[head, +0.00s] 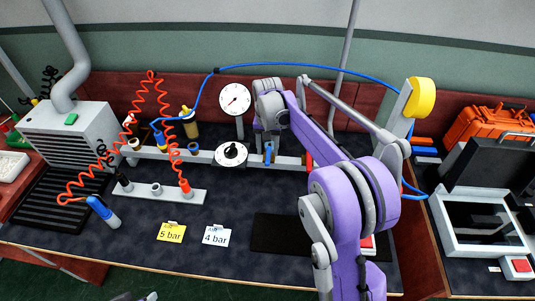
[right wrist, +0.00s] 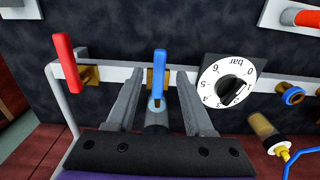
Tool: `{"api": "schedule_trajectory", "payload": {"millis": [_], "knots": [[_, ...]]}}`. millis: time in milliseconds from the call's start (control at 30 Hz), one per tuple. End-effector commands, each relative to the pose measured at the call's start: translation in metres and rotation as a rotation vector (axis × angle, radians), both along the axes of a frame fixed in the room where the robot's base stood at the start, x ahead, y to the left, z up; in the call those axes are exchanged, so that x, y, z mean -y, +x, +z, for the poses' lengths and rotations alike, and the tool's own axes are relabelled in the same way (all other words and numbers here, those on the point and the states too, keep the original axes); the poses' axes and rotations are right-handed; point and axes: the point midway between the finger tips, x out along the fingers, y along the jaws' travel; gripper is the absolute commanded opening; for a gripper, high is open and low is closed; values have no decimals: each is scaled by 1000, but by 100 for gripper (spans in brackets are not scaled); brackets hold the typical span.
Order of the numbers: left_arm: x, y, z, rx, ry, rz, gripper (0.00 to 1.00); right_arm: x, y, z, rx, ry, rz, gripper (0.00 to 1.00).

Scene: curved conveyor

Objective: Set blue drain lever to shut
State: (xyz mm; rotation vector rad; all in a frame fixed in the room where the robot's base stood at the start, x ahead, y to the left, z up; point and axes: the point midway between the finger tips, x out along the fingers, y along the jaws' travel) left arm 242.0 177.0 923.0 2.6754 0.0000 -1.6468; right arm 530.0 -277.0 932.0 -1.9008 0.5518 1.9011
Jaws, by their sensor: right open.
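The blue drain lever (right wrist: 159,72) sits on a brass valve on the pale horizontal rail in the right wrist view. It lies across the rail's line. In the head view, the blue lever (head: 267,154) shows just below my right gripper (head: 267,130). My right gripper (right wrist: 158,100) is open. Its two fingers reach toward the rail on either side of the lever, with gaps between; contact cannot be made out. A small grey part at the bottom edge of the head view may be my left gripper (head: 137,297); its jaws cannot be made out.
A red lever (right wrist: 66,62) is beside the blue one on the same rail. The regulator dial (right wrist: 229,82) is on the other side, close to one finger. A round gauge (head: 235,98) stands behind. Yellow (head: 171,232) and white (head: 216,235) pressure cards lie in front.

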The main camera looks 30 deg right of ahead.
Motion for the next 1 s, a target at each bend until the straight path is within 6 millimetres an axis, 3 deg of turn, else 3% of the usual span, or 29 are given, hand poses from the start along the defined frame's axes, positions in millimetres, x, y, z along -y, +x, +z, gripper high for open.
{"api": "schedule_trajectory", "payload": {"millis": [200, 400, 1000], "knots": [[0, 1, 4, 2, 0, 0, 50, 0, 0, 46, 0, 0, 0, 52], [0, 2, 5, 3, 0, 0, 50, 0, 0, 70, 0, 0, 0, 52], [0, 2, 5, 3, 0, 0, 50, -1, -1, 76, 1, 0, 1, 52]]}}
